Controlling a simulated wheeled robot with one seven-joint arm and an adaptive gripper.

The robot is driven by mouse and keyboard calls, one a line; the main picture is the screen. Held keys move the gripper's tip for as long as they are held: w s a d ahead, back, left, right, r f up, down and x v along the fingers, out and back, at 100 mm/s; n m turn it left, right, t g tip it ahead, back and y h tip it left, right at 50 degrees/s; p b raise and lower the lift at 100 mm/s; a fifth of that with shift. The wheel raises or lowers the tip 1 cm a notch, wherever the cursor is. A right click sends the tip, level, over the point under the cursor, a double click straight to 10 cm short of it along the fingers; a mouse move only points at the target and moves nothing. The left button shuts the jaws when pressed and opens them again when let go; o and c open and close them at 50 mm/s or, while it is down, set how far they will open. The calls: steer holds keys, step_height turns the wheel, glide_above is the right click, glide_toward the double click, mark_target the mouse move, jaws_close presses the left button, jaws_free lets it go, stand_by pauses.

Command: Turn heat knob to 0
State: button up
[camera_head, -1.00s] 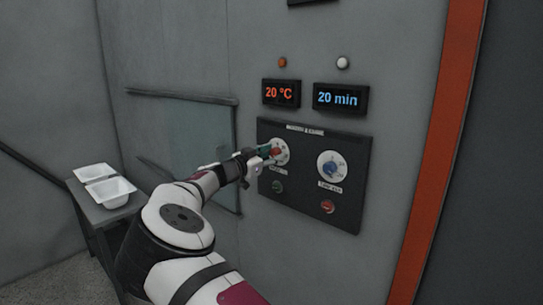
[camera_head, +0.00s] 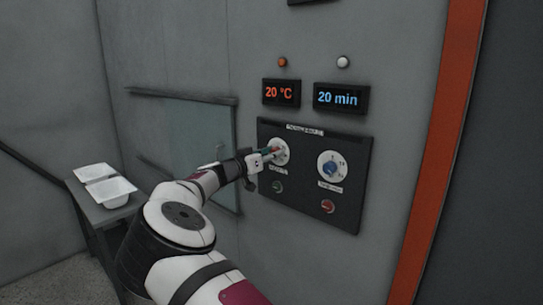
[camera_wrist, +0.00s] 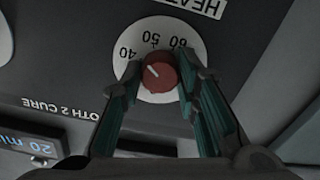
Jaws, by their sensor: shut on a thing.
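The heat knob (camera_wrist: 159,72) is red, with a pale pointer line, on a white round dial (camera_wrist: 158,40) marked 40, 50, 60 in the wrist view, where the scene appears upside down. My gripper (camera_wrist: 159,80) is shut on the heat knob, one finger on each side. In the head view the gripper (camera_head: 268,155) reaches the left dial (camera_head: 283,147) of the dark panel and hides part of it. The temperature display (camera_head: 281,93) reads 20 °C in orange digits.
A blue knob (camera_head: 331,169) is to the right on the same panel (camera_head: 345,205). Below are a green button (camera_head: 278,187) and a red button (camera_head: 328,206). A time display (camera_head: 340,97) reads 20 min.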

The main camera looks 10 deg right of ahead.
steer(key=n+b, duration=0.1)
steer(key=n, duration=2.4)
steer(key=shift+n, duration=0.4)
steer(key=o, duration=1.2)
steer(key=shift+c, duration=0.2)
steer(key=shift+a, duration=0.15)
steer(key=v, duration=1.1)
steer(key=shift+s+a, duration=0.25)
steer(key=shift+a, duration=0.05)
